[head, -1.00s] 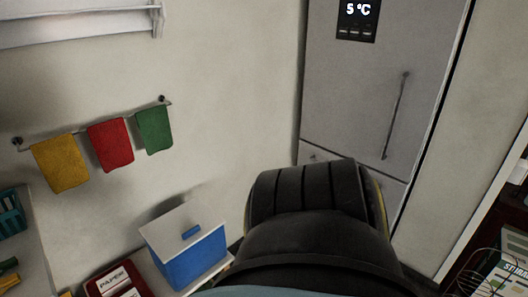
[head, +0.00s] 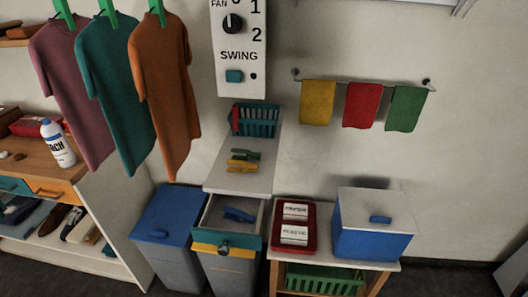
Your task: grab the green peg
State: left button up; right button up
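A green peg (head: 246,155) lies on the narrow white top (head: 226,183) near the middle of the head view. A yellow peg (head: 243,167) lies just in front of it, close by. A blue peg (head: 238,215) lies in the open drawer (head: 214,217) below. Green clips (head: 108,14) also show at the top edge, at the necks of the hanging shirts. Neither of my grippers is in view.
A teal basket (head: 258,122) stands behind the pegs. Hanging shirts (head: 112,90) are at upper left. A blue-lidded bin (head: 168,215) is left of the drawer. A red tray (head: 310,247) and blue box (head: 372,240) are at right. A switch panel (head: 238,48) is above.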

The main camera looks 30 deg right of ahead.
aim_at(250, 155)
jog(key=k, duration=0.5)
jog(key=z, duration=1.45)
jog(key=i, duration=1.25)
jog(key=u, duration=2.05)
